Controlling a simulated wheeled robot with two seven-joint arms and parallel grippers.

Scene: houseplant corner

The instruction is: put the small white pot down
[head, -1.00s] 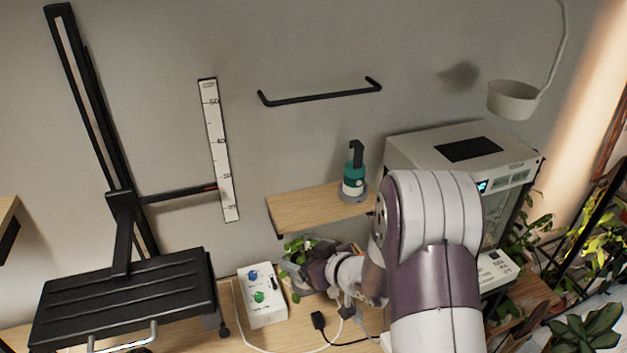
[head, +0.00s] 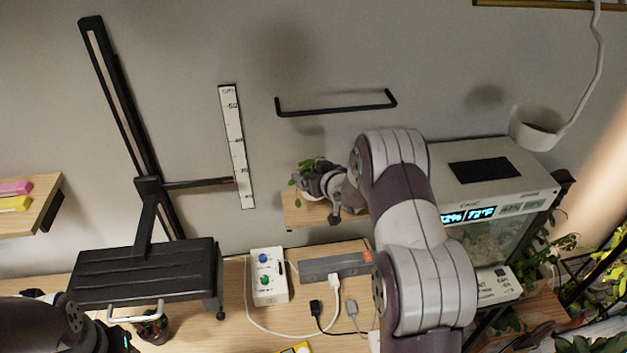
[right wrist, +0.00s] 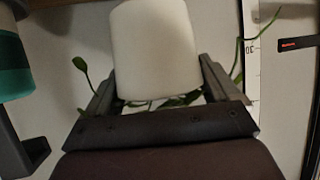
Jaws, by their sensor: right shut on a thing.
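The small white pot (right wrist: 155,50) sits between the fingers of my right gripper (right wrist: 160,95) in the right wrist view, which looks upside down. My right gripper is shut on it. In the head view my right gripper (head: 322,183) is over the small wooden wall shelf (head: 296,214), and green leaves (head: 308,166) show beside it. The gripper hides most of the pot there. I cannot tell whether the pot's base touches the shelf. Of my left arm only a dark part shows at the bottom left; its gripper does not show clearly.
A teal bottle (right wrist: 12,62) stands close beside the pot. A black wall bar (head: 338,105) is above the shelf. A glass-fronted tank with a light lid (head: 490,165) is at the right. A white control box (head: 268,277) and cables lie on the wooden bench below.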

